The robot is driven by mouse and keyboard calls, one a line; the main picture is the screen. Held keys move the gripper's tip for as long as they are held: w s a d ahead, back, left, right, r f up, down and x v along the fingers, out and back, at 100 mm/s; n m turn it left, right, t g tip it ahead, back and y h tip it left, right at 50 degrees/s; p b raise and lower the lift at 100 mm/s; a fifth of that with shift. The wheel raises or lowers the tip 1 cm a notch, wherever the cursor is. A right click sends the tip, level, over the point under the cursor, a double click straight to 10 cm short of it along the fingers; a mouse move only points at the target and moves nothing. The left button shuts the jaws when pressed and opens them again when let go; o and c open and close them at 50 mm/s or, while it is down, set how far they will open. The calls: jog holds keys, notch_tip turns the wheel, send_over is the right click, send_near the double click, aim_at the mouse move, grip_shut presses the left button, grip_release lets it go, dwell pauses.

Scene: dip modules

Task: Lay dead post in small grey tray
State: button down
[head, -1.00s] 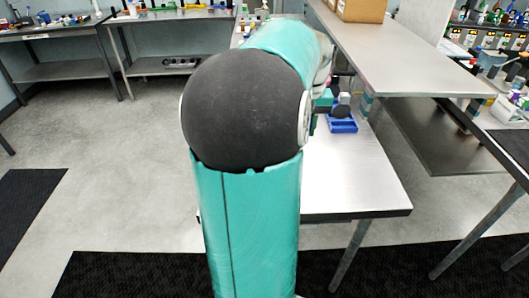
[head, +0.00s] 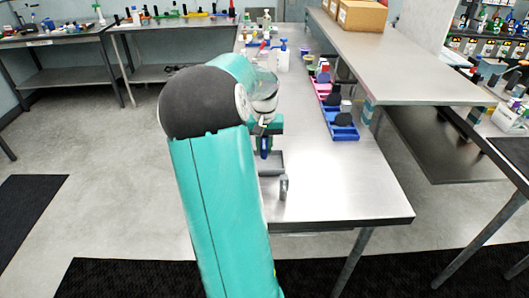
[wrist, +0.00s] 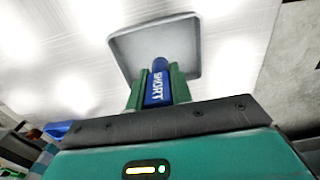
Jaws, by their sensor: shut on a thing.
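My gripper (wrist: 158,92) is shut on a blue post (wrist: 158,80) with white lettering that reads SHORT. The post stands out between the green fingers, and it also shows in the head view (head: 265,146) below my wrist. The small grey tray (wrist: 188,50) lies beyond the fingers in the wrist view, with the post's end in front of its floor. In the head view the tray (head: 277,158) is partly hidden by my arm and gripper. The post appears above the tray; I cannot tell whether it touches it.
A grey upright piece (head: 284,188) stands at the near side of the tray. A blue bin (head: 345,133) and a pink bin (head: 322,88) line the right of the metal table (head: 335,195). A raised shelf (head: 420,70) overhangs that side. The table's near middle is clear.

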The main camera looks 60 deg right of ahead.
aim_at(265, 148)
jog(key=shift+f, duration=1.4)
jog(key=shift+f, duration=0.1)
jog(key=c, duration=1.3)
grip_release()
jog(key=shift+f, duration=0.1)
jog(key=shift+o, duration=0.2)
